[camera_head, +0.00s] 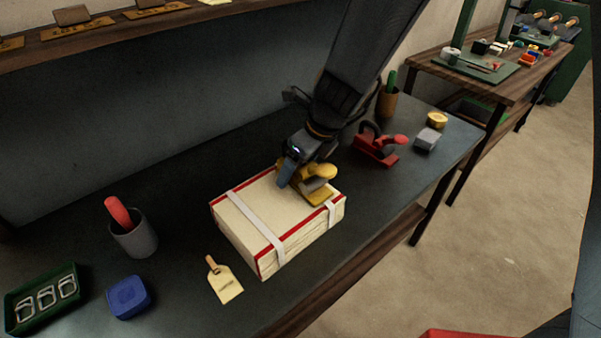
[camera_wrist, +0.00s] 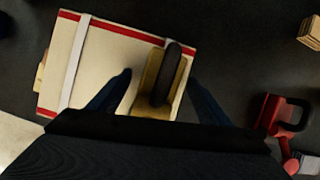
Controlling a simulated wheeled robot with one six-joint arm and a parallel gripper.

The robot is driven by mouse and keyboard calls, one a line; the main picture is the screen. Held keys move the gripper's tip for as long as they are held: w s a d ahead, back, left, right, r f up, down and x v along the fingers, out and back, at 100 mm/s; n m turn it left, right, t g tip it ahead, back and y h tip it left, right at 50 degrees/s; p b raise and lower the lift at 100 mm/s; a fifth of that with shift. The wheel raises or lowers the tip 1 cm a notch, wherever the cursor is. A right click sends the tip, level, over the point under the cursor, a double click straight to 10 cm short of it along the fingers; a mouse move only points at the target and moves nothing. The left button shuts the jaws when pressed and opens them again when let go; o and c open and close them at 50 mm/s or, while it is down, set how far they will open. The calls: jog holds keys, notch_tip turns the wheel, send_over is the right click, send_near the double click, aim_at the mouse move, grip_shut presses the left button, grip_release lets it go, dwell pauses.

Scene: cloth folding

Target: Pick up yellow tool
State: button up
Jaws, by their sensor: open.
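The yellow tool (camera_head: 316,184) rests on the right end of a cream cloth stack (camera_head: 262,221) with red edges and white straps. It has a rounded knob and a flat body. My gripper (camera_head: 290,175) is over the tool's left side in the head view and hides part of it. In the wrist view, the yellow tool (camera_wrist: 154,84) with its dark handle lies between the two open fingers of my gripper (camera_wrist: 158,95). A gap shows between each finger and the tool, and nothing is held.
A red tool (camera_head: 378,147) stands right of the stack. Beyond it are a grey block (camera_head: 426,139), a yellow tin (camera_head: 437,120) and a brown cup (camera_head: 387,103). A grey cup (camera_head: 135,238), blue box (camera_head: 129,297), green tray (camera_head: 44,300) and tag (camera_head: 224,284) lie left.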

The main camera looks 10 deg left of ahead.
grip_shut()
